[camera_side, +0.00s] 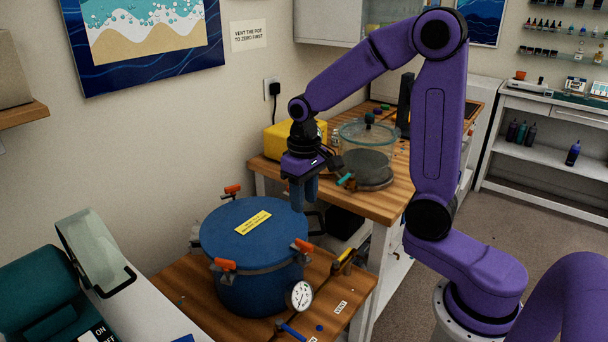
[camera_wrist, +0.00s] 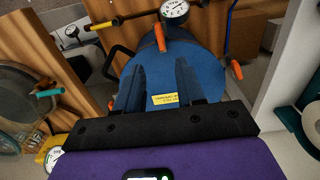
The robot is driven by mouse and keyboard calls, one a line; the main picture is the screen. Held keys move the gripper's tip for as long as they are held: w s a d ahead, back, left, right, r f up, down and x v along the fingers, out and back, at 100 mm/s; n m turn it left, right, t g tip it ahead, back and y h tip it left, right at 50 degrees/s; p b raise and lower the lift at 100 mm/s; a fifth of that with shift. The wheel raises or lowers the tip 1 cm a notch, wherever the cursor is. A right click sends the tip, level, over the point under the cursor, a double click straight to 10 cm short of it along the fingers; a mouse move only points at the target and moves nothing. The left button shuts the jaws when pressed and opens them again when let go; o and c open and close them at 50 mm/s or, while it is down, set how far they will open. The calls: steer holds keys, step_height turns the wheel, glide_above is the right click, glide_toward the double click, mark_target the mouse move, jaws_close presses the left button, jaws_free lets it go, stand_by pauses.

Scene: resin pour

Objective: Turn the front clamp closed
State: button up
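The blue pressure pot (camera_side: 254,280) stands upright with its lid (camera_side: 235,225) on. Orange-handled clamps sit around its rim: one at the lower left (camera_side: 226,265), one at the right (camera_side: 302,246), one at the back (camera_side: 232,190). I cannot tell for sure which is the front clamp or how each is turned. In the wrist view, one orange clamp handle (camera_wrist: 160,37) lies beyond my fingertips beside the gauge, and another (camera_wrist: 237,70) is at the right rim. My gripper (camera_side: 304,205) points down above the lid's far right edge. Its fingers (camera_wrist: 158,66) are apart and empty.
A pressure gauge (camera_side: 299,295) and a yellow-handled valve (camera_side: 343,262) project from the pot's right side. A higher wooden bench (camera_side: 390,205) behind holds a glass chamber (camera_side: 375,140) and a yellow box (camera_side: 282,138). A green machine (camera_side: 40,285) stands at the left.

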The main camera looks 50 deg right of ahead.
steer(key=shift+r, duration=2.65)
steer(key=shift+a, duration=0.1)
steer(key=s+a+f+n, duration=0.2)
steer(key=s+n, duration=0.4)
steer(key=s, duration=0.5)
steer(key=s+a+f+n, duration=0.2)
steer(key=s+n, duration=0.4)
steer(key=s, duration=0.6)
steer(key=shift+a+n, duration=0.4)
steer(key=shift+a, duration=0.15)
steer(key=shift+f, duration=0.1)
